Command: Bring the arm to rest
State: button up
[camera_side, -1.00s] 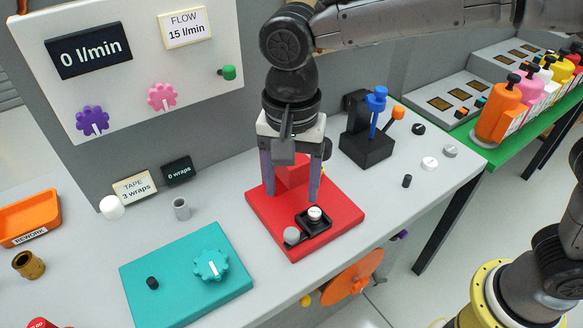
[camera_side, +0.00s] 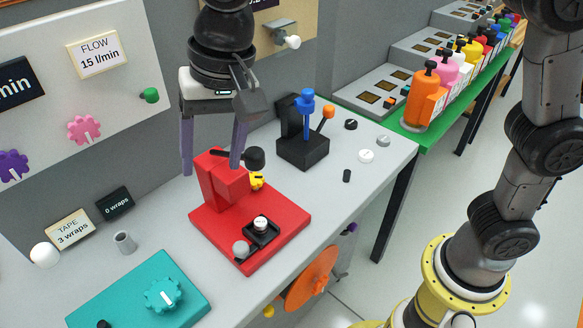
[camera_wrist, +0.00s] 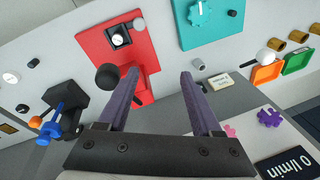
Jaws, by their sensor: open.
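My gripper (camera_side: 211,168) is open, with its two purple fingers spread and nothing between them. In the side view it hangs over the back of the red base (camera_side: 285,222), close to the red upright block (camera_side: 222,180) with a black knob on an arm. I cannot tell whether a fingertip touches the block. In the wrist view the open fingers (camera_wrist: 158,72) point toward the bench, with the red base (camera_wrist: 105,58) beyond and left of them. The black knob (camera_wrist: 109,77) shows beside the left finger.
A teal box with a dial (camera_side: 150,295) lies left of the red base. A black stand with blue and orange levers (camera_side: 302,148) is behind right. A green bench (camera_side: 440,125) carries several coloured bottles. A grey panel with signs and knobs (camera_side: 120,95) rises behind.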

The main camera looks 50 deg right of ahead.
jog(key=s+d+r+n+t, duration=0.1)
jog(key=s+d+r+n, duration=0.1)
jog(key=d, duration=0.6)
jog(key=s+d+r+n+t, duration=0.2)
jog(key=d, duration=0.6)
jog(key=s+d+f+h, duration=0.1)
jog(key=s+d+f, duration=0.8)
jog(key=s+d, duration=0.3)
jog(key=shift+s+d+f+n+t+h, duration=0.25)
jog(key=shift+s+d+n+t+h, duration=0.1)
jog(key=shift+s, duration=0.7)
